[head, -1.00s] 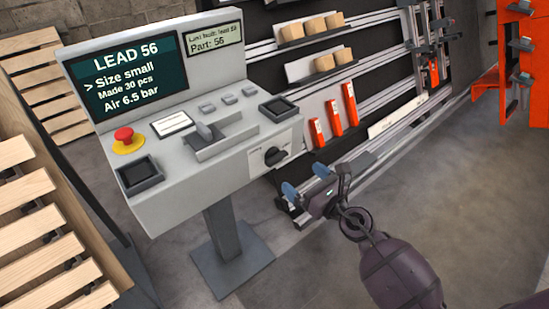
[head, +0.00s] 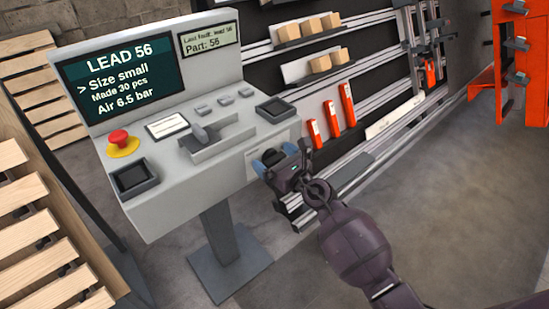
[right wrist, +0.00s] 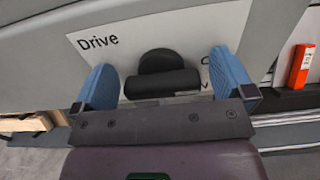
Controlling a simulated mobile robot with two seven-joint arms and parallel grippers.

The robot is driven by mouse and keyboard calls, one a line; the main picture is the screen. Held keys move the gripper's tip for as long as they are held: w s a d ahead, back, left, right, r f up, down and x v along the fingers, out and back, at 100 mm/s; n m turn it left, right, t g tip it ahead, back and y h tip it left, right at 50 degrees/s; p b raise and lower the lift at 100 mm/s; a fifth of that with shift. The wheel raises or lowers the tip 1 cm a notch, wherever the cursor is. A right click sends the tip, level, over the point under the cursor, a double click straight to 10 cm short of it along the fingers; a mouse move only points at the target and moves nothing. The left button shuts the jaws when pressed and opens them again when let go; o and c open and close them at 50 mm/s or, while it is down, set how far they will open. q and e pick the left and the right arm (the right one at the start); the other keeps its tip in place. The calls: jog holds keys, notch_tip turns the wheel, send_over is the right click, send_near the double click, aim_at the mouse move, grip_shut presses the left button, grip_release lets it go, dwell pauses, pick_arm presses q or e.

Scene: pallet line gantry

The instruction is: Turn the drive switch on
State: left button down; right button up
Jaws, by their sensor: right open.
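The drive switch (right wrist: 160,76) is a black rotary knob with a thick grip bar on a white plate (right wrist: 120,35) marked "Drive". In the right wrist view the bar lies about level across the picture. My right gripper (head: 274,159) is open in front of the plate and covers most of the knob in the head view. In the right wrist view its two blue fingers (right wrist: 165,82) stand left and right of the knob, with a gap on each side. Contact cannot be told. The lettering at the plate's right is partly hidden. My left gripper is not in view.
A rail rack with orange parts (head: 331,116) stands close to the right of my gripper. Open floor (head: 430,210) lies at the right.

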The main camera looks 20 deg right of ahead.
jog(key=c, duration=0.9)
